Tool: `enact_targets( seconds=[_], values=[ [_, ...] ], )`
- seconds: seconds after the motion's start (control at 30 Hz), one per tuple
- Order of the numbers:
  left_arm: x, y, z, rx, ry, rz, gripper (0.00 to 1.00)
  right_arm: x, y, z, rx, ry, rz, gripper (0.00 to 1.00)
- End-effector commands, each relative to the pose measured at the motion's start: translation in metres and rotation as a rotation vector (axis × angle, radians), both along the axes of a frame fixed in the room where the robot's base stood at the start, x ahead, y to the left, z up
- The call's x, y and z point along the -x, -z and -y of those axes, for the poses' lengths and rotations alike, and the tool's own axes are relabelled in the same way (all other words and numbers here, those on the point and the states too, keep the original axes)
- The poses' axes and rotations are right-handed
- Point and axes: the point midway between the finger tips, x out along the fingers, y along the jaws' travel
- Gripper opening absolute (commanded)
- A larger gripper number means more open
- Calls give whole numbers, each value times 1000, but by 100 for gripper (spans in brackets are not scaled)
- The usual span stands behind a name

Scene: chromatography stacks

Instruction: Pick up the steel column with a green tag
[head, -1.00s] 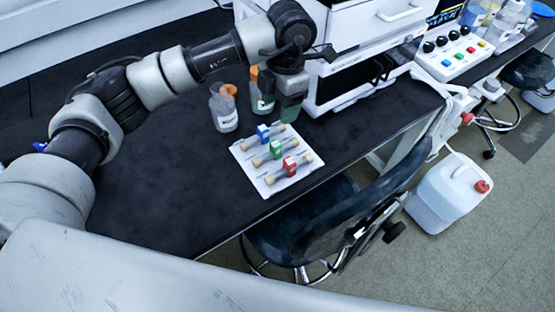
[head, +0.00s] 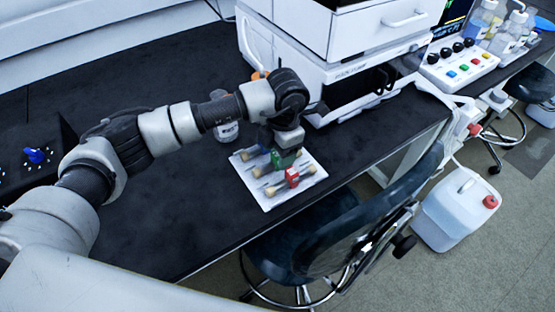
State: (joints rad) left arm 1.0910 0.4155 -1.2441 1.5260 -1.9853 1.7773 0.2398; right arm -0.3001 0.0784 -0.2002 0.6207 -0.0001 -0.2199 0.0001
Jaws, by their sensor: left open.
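The steel column with a green tag (head: 281,162) lies in the middle of a white tray (head: 266,203) on the black bench. A column with a red tag (head: 291,178) lies in front of it. The blue-tagged column behind is mostly hidden, with only its left end cap (head: 245,155) clear. My left gripper (head: 287,152) points down right over the green-tagged column and is open. It partly covers the column, and I cannot tell if the fingers touch it. My right gripper is not in view.
A bottle (head: 226,126) stands behind the tray, partly hidden by my left arm. A white instrument (head: 340,85) stands behind and to the right. A dark chair (head: 330,225) is at the bench's front edge. The bench left of the tray is clear.

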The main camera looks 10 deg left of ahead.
Motion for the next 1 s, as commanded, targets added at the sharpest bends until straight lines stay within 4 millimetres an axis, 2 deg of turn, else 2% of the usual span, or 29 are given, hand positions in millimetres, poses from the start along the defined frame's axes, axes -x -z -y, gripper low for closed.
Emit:
enact_targets(
  seconds=[0.1, 0.17, 0.4, 0.73, 0.77, 1.0],
  values=[
    [2, 20, -2, 0, -2, -4, 62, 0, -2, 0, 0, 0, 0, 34],
    [2, 25, -2, 0, -1, -3, 62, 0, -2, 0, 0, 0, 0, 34],
    [2, 28, -2, 1, 0, 0, 60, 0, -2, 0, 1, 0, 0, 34],
    [2, 27, -2, 1, 0, -1, 10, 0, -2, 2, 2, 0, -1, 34],
    [2, 27, -2, 1, 0, 0, 7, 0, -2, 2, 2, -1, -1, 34],
    [2, 25, -2, 1, 0, 1, 7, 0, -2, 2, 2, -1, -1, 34]
  ],
)
